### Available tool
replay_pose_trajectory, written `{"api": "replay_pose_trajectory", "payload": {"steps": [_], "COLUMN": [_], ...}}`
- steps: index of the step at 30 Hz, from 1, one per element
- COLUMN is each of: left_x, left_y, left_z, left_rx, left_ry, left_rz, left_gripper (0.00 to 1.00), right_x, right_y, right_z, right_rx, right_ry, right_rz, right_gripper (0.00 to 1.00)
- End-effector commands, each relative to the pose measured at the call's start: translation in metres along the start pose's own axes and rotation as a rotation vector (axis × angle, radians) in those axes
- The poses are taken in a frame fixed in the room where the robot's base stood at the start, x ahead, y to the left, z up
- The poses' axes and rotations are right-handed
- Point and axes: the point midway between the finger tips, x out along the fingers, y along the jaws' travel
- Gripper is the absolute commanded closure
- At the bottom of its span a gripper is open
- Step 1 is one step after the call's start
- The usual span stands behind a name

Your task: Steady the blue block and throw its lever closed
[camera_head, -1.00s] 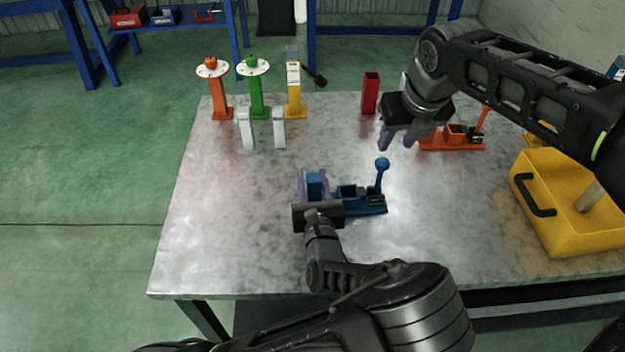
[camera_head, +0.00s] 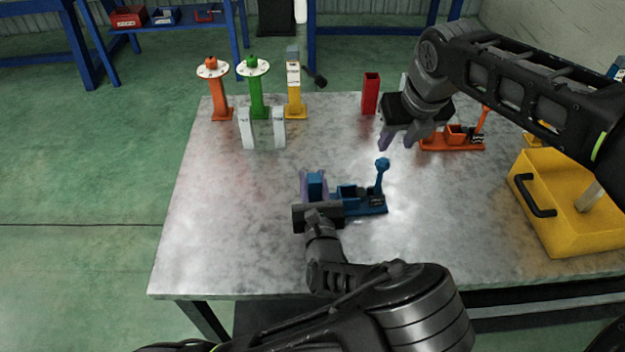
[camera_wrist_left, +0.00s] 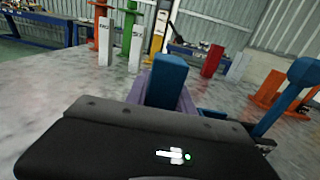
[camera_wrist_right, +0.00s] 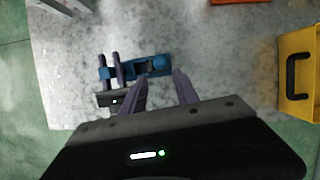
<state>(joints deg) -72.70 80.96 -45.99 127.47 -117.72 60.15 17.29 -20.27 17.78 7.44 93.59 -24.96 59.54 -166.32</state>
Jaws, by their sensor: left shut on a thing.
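The blue block (camera_head: 348,194) stands on the metal table, with a blue post at its left end. Its lever (camera_head: 382,172) with a round knob stands upright at its right end. My left gripper (camera_head: 314,184) is shut on the blue post; the post also shows between the fingers in the left wrist view (camera_wrist_left: 168,80). My right gripper (camera_head: 397,138) is open and empty above the table, beyond the lever and a little to its right. In the right wrist view its spread fingers (camera_wrist_right: 160,88) show, with the knob (camera_wrist_right: 160,63) seen beyond and between them.
An orange block with a lever (camera_head: 455,140) stands right of my right gripper. A yellow box (camera_head: 565,225) with a black handle is at the right. White blocks (camera_head: 262,130), colored stands and a red post (camera_head: 371,93) are at the back. The table's left side is clear.

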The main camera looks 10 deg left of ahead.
Motion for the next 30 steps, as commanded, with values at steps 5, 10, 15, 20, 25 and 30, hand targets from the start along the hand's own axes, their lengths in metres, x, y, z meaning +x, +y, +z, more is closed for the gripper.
{"api": "replay_pose_trajectory", "payload": {"steps": [5, 10, 15, 20, 25, 30], "left_x": [0.0, 0.0, 0.0, 0.0, 0.0, 0.0], "left_y": [0.0, 0.0, 0.0, 0.0, 0.0, 0.0], "left_z": [0.0, 0.0, 0.0, 0.0, 0.0, 0.0], "left_rx": [0.0, -0.001, 0.0, 0.0, 0.0, 0.0], "left_ry": [0.0, 0.0, 0.0, 0.0, 0.0, 0.0], "left_rz": [0.0, -0.001, -0.001, -0.001, 0.0, 0.0], "left_gripper": [1.0, 1.0, 1.0, 1.0, 1.0, 1.0], "right_x": [0.0, 0.0, 0.0, -0.003, -0.011, -0.019], "right_y": [0.0, 0.0, 0.01, 0.05, 0.069, 0.071], "right_z": [0.0, 0.0, 0.001, 0.005, -0.001, -0.01], "right_rx": [0.0, 0.0, -0.019, -0.017, 0.226, 0.536], "right_ry": [0.0, 0.0, 0.0, 0.017, 0.072, 0.117], "right_rz": [0.0, 0.0, 0.005, 0.011, -0.025, -0.089], "right_gripper": [0.64, 0.64, 0.77, 0.9, 1.0, 1.0]}}
